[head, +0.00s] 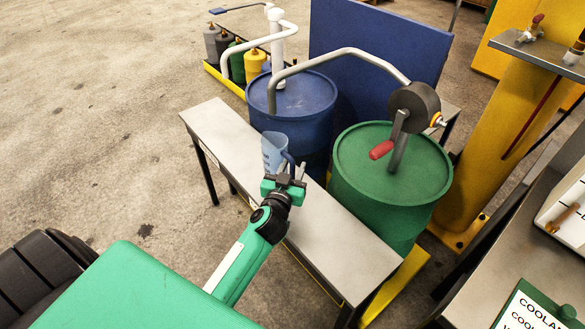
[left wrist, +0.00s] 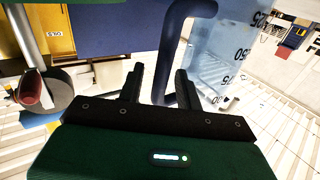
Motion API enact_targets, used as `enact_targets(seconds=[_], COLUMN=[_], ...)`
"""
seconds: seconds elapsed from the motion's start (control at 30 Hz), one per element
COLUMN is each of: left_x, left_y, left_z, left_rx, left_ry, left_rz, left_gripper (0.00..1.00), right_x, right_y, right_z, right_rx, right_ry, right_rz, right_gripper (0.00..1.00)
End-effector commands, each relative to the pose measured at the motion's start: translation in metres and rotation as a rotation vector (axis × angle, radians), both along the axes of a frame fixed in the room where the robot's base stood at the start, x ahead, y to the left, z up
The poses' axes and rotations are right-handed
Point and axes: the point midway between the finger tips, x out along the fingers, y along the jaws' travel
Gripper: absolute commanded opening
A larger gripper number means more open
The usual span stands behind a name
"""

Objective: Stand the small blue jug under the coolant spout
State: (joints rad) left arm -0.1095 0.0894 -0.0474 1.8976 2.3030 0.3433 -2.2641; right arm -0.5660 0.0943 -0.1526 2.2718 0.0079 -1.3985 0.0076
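The small light-blue, see-through jug (head: 272,152) is near the bench's edge, in front of the blue drum. It looks roughly upright in the head view; I cannot tell whether its base touches the bench. My left gripper (head: 287,178) is at the jug's dark-blue handle side. In the left wrist view, my left gripper (left wrist: 158,84) has its fingers apart, with the handle (left wrist: 174,45) between them, close to the right finger. The jug's marked wall (left wrist: 222,50) is beyond that finger. A grey spout (head: 272,98) curves from the green drum's crank pump. My right gripper is out of view.
The grey bench (head: 335,245) has a clear near part. The blue drum (head: 305,105) and green drum (head: 375,195) stand behind it. A red-handled crank (head: 381,149) juts out. Several bottles stand in a yellow tray (head: 222,80). A coolant card (head: 530,310) lies lower right.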

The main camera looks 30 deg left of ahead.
Motion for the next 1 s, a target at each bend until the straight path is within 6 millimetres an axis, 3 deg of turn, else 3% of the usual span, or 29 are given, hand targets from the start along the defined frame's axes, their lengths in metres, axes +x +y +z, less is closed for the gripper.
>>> enact_targets(seconds=[0.27,0.8,1.0], left_x=[-0.004,-0.094,-0.113], left_y=[-0.001,-0.019,-0.023], left_z=[0.003,0.002,0.002], left_rx=[-0.001,-0.001,-0.001], left_ry=[0.001,0.002,0.001], left_rz=[0.000,-0.001,0.000], left_gripper=[0.35,0.35,0.35], right_x=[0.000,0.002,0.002], right_y=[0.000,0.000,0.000], right_z=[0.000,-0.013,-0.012], right_rx=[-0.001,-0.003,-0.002], right_ry=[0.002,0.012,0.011], right_rz=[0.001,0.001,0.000], right_gripper=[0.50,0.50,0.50])
